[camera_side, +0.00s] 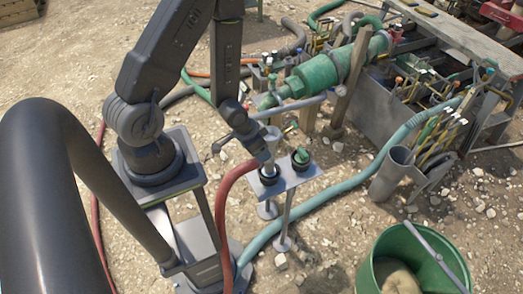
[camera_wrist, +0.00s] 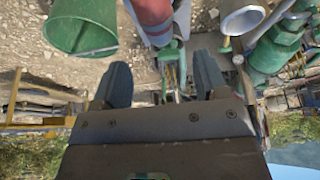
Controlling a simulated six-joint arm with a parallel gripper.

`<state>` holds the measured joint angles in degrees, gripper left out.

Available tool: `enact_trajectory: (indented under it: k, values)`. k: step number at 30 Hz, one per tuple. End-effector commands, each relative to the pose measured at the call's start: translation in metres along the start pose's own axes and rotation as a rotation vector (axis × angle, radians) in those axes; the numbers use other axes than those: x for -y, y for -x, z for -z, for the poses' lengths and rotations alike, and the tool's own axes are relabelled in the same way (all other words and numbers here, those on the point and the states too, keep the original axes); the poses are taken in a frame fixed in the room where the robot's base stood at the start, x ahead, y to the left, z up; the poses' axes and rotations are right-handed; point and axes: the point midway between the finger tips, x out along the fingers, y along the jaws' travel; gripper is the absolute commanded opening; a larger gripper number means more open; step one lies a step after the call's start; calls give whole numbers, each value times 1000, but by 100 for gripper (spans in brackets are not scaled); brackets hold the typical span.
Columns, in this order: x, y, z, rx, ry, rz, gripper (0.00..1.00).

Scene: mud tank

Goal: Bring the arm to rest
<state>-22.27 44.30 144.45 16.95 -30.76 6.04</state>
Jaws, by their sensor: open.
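My gripper (camera_side: 264,158) is at the lower end of my arm, in the middle of the side view. It hangs just above or beside the left black ring of a small grey stand (camera_side: 287,180); I cannot tell whether they touch. In the wrist view my gripper (camera_wrist: 161,68) shows two dark fingers spread apart, with nothing clasped between them. Beyond the gap are a red cylinder (camera_wrist: 151,18) and a green and grey part (camera_wrist: 172,58). My arm is folded, its elbow cut off by the top of the side view.
A red hose (camera_side: 226,190) curves close to the left of the stand. Behind are a green pump (camera_side: 325,72) and a grey tool box (camera_side: 385,100). A metal tube (camera_side: 388,175) and a green bucket (camera_side: 365,272) stand at right. A thick black pipe (camera_side: 40,190) fills the left foreground.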

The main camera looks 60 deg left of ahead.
Motion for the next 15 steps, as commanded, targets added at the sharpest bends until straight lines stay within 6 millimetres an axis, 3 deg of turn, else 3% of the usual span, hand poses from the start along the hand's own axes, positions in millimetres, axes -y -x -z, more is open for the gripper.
enact_trajectory:
  k: [11, 15]
  values:
    - [0, 2, 1, 0, -1, 2, 67]
    - [2, 15, 19, -9, -14, 23, 67]
